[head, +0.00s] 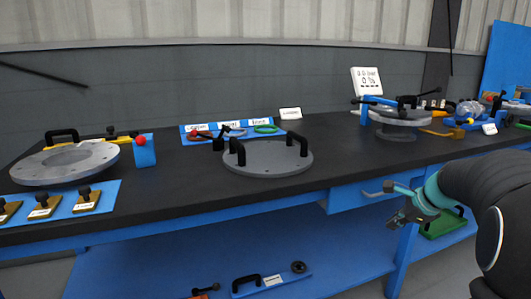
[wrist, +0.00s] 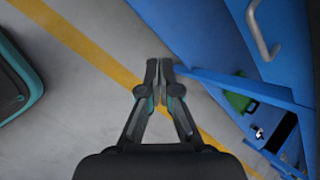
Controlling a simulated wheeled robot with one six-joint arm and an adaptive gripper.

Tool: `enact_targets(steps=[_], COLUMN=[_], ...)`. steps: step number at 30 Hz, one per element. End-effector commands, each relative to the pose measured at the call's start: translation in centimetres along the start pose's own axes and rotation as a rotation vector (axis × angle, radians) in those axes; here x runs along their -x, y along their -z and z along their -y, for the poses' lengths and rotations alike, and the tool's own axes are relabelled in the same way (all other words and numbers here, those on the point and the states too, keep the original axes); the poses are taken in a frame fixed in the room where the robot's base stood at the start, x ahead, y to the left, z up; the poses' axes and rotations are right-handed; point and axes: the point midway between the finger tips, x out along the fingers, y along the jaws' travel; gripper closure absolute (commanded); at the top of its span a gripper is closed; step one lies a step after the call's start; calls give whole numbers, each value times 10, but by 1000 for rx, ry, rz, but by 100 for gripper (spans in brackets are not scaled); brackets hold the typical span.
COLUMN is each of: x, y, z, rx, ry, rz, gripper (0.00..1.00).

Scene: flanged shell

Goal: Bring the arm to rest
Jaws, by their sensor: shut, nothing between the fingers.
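My gripper (head: 397,217) hangs at the right in the head view, in front of the workbench's front edge and below the level of its top. In the wrist view my gripper (wrist: 159,64) points down over the grey floor, its two fingers together with nothing between them. My dark arm with teal joints comes in from the right edge of the head view. The gripper appears apart from the bench.
The workbench top (head: 220,190) holds a flanged disc with two handles (head: 268,158), a ring plate (head: 66,163) and a round fixture (head: 400,115). A drawer handle (wrist: 262,35) and blue bench frame stand right of my gripper.

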Motion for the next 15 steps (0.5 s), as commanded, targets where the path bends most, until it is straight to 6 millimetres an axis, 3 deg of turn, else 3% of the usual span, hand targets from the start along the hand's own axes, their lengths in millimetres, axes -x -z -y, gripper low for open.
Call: enact_targets(steps=[9, 15], x=[27, 51], y=[-31, -50], z=[-130, -204], rx=[902, 1367], ry=[-215, -319], rz=[-83, -94], gripper=[100, 100])
